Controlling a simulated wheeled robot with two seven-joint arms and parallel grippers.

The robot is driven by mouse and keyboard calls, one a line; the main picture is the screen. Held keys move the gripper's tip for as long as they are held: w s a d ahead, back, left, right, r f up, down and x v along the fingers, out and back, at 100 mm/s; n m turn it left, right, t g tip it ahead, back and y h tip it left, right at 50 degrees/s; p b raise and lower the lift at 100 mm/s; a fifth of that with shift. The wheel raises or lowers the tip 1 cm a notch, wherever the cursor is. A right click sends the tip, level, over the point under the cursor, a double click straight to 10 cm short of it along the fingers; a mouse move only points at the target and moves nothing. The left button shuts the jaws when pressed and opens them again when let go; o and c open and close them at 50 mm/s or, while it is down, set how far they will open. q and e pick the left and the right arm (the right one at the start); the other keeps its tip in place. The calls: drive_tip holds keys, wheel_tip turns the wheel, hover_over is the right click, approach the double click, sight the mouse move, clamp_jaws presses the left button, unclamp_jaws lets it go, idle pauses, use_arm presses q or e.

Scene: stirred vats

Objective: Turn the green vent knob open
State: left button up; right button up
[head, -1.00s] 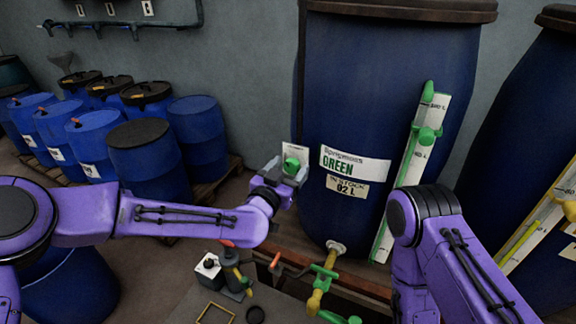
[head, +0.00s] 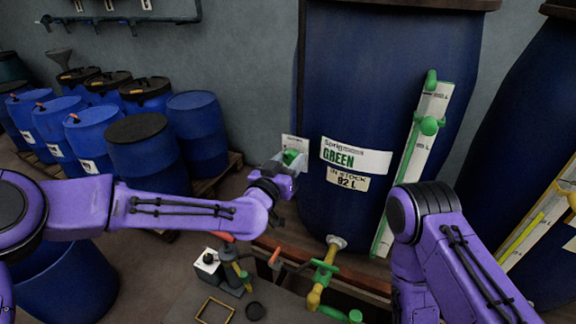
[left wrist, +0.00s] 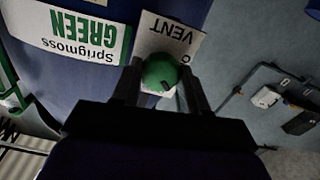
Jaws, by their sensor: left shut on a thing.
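The round green vent knob (left wrist: 160,74) sits in front of a white card marked VENT (left wrist: 168,36) in the left wrist view. My left gripper (left wrist: 158,82) has a finger on each side of the knob and is shut on it. In the head view the left gripper (head: 287,165) is at the left side of the big blue vat (head: 400,90), with the green knob (head: 291,157) showing between its fingers. The vat bears a label reading Sprigmoss GREEN (head: 355,157). My right arm shows at the right, but its gripper is out of view.
A green-fitted level gauge (head: 410,165) runs up the vat's front. A yellow and green tap pipe (head: 323,280) is below it. A small hand pump (head: 230,262) stands at lower middle. Several blue drums (head: 150,150) stand at the left.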

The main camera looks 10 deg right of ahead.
use_arm(q)
drive_tip(key=n+b, duration=0.2)
drive_tip(key=n, duration=0.2)
drive_tip(key=shift+f+b, duration=0.15)
drive_tip(key=shift+b, duration=0.2)
drive_tip(key=shift+n+b, duration=0.95)
drive_tip(key=shift+n, duration=1.25)
drive_tip(key=o, duration=1.1)
drive_tip(key=shift+a, duration=0.1)
drive_tip(key=shift+c, duration=0.2)
drive_tip(key=b+v, duration=0.3)
drive_tip(key=v, duration=0.7)
drive_tip(key=shift+a, duration=0.2)
